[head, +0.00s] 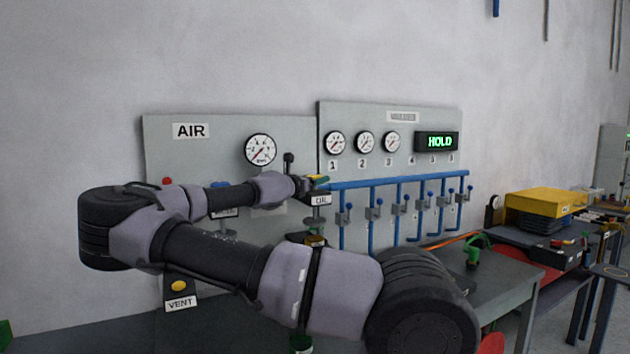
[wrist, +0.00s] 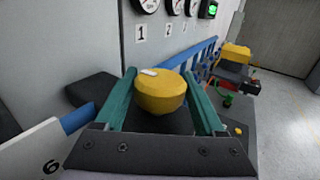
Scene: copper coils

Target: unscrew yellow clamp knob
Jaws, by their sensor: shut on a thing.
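The yellow clamp knob (wrist: 160,92) is a rounded, faceted knob with a small white mark on top. In the wrist view it sits between the two teal fingers of my gripper (wrist: 161,80), which is shut on it from both sides. In the head view my gripper (head: 315,183) is at the left end of the blue pipe, just above the OIL label (head: 320,199). There the knob is only a small yellow patch and mostly hidden. What the knob is threaded onto is hidden below it.
The blue pipe manifold (head: 400,181) with several valves runs right of my gripper. Behind stand a grey gauge panel (head: 390,115) and the AIR panel (head: 225,128). A yellow-topped machine (head: 545,201) stands at the right. My arm hides much of the bench.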

